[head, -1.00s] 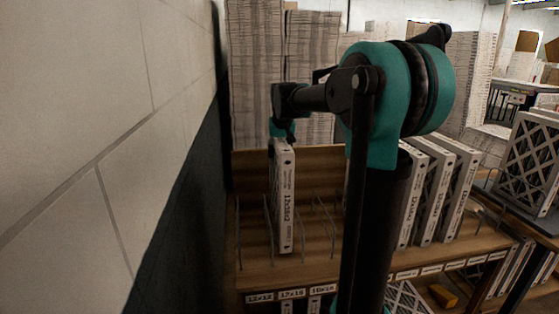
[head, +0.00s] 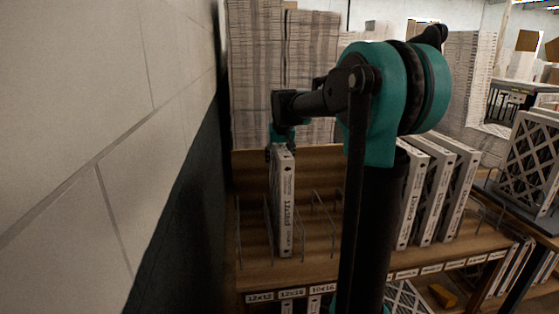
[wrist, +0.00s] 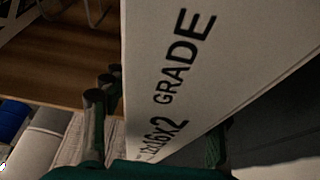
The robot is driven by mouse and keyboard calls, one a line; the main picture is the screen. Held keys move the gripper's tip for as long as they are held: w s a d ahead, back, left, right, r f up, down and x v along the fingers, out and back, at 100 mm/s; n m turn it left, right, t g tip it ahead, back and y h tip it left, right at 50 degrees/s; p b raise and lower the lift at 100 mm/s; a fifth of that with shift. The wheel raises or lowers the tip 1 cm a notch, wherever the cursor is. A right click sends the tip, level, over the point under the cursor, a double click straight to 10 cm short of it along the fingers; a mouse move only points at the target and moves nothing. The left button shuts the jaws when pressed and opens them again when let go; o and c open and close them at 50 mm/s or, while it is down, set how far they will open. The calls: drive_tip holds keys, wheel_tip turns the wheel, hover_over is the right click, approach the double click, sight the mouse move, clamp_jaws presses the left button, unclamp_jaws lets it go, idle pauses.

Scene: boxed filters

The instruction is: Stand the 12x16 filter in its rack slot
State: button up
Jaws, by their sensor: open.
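The 12x16 filter (head: 284,205), a thin white-edged panel with black print, stands upright on the wooden rack shelf. It is between thin wire dividers (head: 267,228), above the second label (head: 291,294), which seems to read 12x16. My gripper (head: 283,143) is at the filter's top end. In the wrist view the filter's printed edge (wrist: 190,70) lies between my open gripper's fingers (wrist: 157,135), one on each side. I cannot tell whether either finger touches it. The filter's foot looks to be at the shelf board.
A block wall (head: 100,150) runs close along the left. More filters (head: 435,190) stand on the shelf to the right, partly behind my arm. Empty wire slots (head: 318,215) lie just right of the filter. Tall stacks (head: 257,75) rise behind the rack.

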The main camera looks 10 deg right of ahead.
drive_tip(key=v, duration=1.2)
drive_tip(key=shift+s, duration=0.15)
